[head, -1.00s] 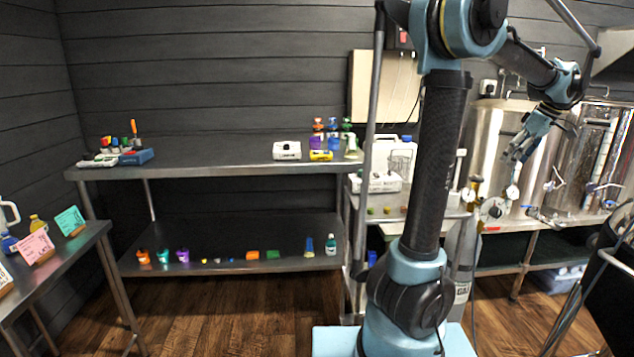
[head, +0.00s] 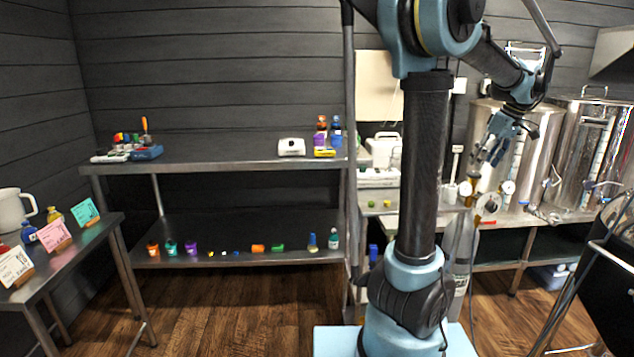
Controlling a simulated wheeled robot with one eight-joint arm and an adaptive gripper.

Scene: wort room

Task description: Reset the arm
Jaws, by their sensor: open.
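My arm stands upright at the right of the head view, on a light blue base. It bends over at the top and reaches to the right. My gripper (head: 490,154) hangs at its end, fingers pointing down and apart, with nothing seen between them. It appears in front of the steel kettles (head: 540,135), clear of the shelves. How far it is from the kettles I cannot tell.
A two-tier steel shelf (head: 235,168) stands at the left, with bottles, small jars and a white device (head: 291,147). A side table (head: 95,240) at far left holds cards and a jug (head: 14,215). A grey cylinder (head: 461,245) stands behind my arm. Wooden floor (head: 215,310) is free in front.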

